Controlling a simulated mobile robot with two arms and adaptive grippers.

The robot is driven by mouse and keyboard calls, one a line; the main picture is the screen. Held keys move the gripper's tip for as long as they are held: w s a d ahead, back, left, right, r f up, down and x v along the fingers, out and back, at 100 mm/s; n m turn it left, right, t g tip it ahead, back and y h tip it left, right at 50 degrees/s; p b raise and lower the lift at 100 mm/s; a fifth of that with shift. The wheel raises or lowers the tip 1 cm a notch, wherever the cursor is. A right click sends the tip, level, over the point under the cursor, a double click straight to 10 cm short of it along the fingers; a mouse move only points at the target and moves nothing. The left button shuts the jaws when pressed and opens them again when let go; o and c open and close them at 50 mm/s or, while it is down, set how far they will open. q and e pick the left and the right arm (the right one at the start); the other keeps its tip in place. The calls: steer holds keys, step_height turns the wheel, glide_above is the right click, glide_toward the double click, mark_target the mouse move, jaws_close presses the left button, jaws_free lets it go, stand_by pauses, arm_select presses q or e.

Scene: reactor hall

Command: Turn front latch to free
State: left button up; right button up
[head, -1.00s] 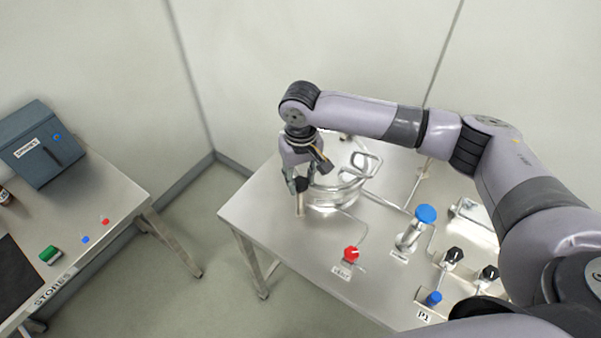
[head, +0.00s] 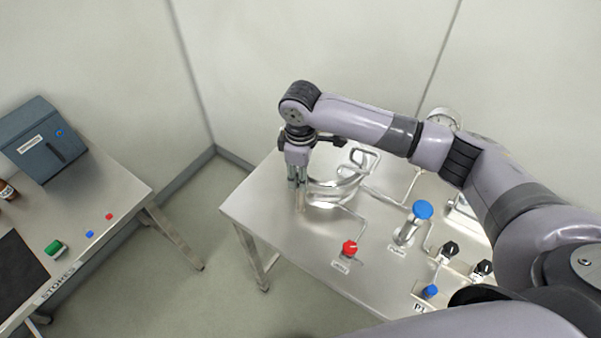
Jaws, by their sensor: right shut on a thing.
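My right gripper (head: 298,186) points down at the left side of the steel table (head: 254,206), beside a shiny round metal vessel (head: 330,190) with a looped handle (head: 364,158). It is shut on a small upright piece (head: 301,204) at the vessel's left edge, which looks like the front latch. The fingers and arm hide most of that piece, so its angle is hard to read. My left gripper is not in view.
A red knob (head: 349,247), a blue-topped valve (head: 423,210), black knobs (head: 450,249) and a small blue knob (head: 430,291) stand on the table. A stores table with a dark blue box (head: 42,142) is at left. Floor between the tables is clear.

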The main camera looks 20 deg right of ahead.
steer(key=n, duration=0.5)
steer(key=shift+r, duration=0.1)
steer(key=shift+w, duration=0.1)
stand_by(0.6)
steer(key=o, duration=1.1)
steer(key=shift+o, duration=0.2)
step_height(320, 180, up, 12)
